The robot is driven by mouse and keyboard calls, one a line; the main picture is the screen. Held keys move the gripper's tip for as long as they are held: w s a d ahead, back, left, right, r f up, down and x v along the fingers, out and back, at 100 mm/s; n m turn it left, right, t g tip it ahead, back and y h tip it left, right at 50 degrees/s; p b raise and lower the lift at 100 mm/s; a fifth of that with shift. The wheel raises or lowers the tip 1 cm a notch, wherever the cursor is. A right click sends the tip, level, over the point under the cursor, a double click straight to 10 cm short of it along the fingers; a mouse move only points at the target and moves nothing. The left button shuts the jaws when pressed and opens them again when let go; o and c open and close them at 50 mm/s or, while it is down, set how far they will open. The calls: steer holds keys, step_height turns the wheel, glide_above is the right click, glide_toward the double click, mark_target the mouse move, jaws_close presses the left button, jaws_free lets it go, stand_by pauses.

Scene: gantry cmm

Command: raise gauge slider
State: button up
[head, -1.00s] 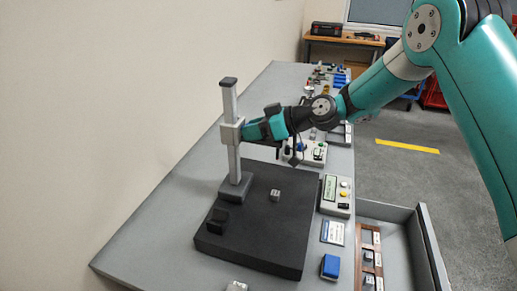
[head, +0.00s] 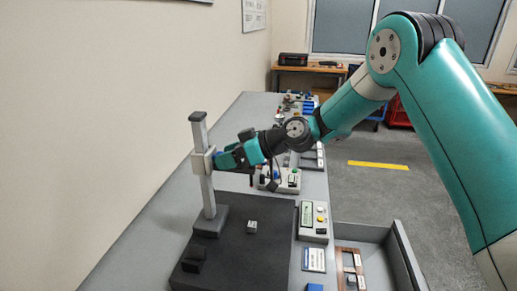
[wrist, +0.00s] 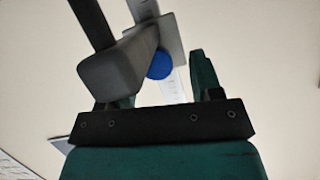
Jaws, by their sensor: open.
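The gauge stand has an upright pale column (head: 207,190) on a dark foot (head: 210,222). The gauge slider (head: 202,162), a light grey block, sits around the column near mid height. My gripper (head: 218,159) is open at the slider's right side in the head view. In the wrist view, my gripper (wrist: 165,82) shows one green finger at right, and the other is mostly hidden by a grey block with a dark bar (wrist: 118,66). A blue disc (wrist: 158,65) and a grey plate (wrist: 169,38) lie ahead, between and beyond the fingers. Contact with the slider cannot be told.
A black plate (head: 250,260) carries the stand, a small grey cube (head: 252,227) and a dark block (head: 194,259). A control box (head: 313,222) stands at its right. More devices line the bench behind. A wall runs along the left.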

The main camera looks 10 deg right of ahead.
steer(key=b+v, duration=0.5)
steer(key=v, duration=1.1)
steer(key=shift+s+d, duration=0.1)
steer(key=s+a+m+g+h, duration=0.3)
steer(key=s+a, duration=0.4)
steer(key=s, duration=0.6)
steer(key=s+d+f+m+h, duration=0.1)
steer(key=s+f+h, duration=0.1)
steer(key=s, duration=0.6)
steer(key=s+d+f+m+g+h, duration=0.1)
steer(key=s+d+f+h, duration=0.1)
steer(key=s, duration=0.6)
steer(key=shift+h, duration=0.8)
